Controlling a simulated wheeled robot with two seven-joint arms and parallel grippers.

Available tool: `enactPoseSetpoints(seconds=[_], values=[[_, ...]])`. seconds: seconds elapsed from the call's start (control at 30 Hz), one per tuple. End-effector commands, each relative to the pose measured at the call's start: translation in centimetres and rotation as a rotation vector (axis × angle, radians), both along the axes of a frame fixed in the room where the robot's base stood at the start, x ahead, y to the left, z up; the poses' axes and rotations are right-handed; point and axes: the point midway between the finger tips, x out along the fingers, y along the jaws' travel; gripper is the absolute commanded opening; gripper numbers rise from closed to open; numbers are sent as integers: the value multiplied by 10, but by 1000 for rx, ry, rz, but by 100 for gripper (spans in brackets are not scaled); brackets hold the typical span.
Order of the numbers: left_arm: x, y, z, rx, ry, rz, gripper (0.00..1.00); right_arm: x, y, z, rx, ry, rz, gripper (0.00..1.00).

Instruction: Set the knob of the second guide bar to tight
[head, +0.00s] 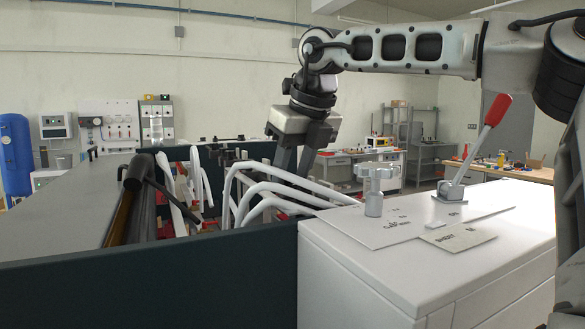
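Several white bent guide bars (262,190) rise from the machine, to the left of the white cabinet. A second group of white bars (199,178) stands further left. I cannot tell which bar is the second one, and no tightening knob on a bar can be made out. My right gripper (296,163) hangs fingers down over the machine, just behind the nearer bars. Its two fingers stand apart with a gap between them. The lower fingertips are partly hidden by the bars, and I see nothing held. My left gripper is not in view.
The white cabinet (350,270) at front right carries a grey star-shaped knob (375,185), a red-handled lever (481,140) and label plates (457,237). A dark green wall (200,280) edges the machine. Dark rollers (133,205) lie at left.

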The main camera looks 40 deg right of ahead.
Motion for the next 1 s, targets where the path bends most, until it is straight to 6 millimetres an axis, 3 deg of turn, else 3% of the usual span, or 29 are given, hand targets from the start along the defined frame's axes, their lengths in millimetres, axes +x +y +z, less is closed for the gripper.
enactPoseSetpoints(seconds=[0.23, 0.27, 0.37, 0.4, 0.73, 1.0], values=[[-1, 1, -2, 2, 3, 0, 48, 0, 0, -1, 0, 0, -1, 37], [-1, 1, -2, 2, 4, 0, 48, 0, 0, -1, 0, 0, -1, 34], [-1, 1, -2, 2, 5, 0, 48, 0, 0, -1, 0, 0, -1, 6], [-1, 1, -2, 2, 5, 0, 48, 0, 0, -1, 0, 0, -1, 5], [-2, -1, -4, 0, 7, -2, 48, 0, 0, -1, -1, 0, -36, 5], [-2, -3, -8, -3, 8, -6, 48, 1, 2, -1, -5, 0, -192, 5]])
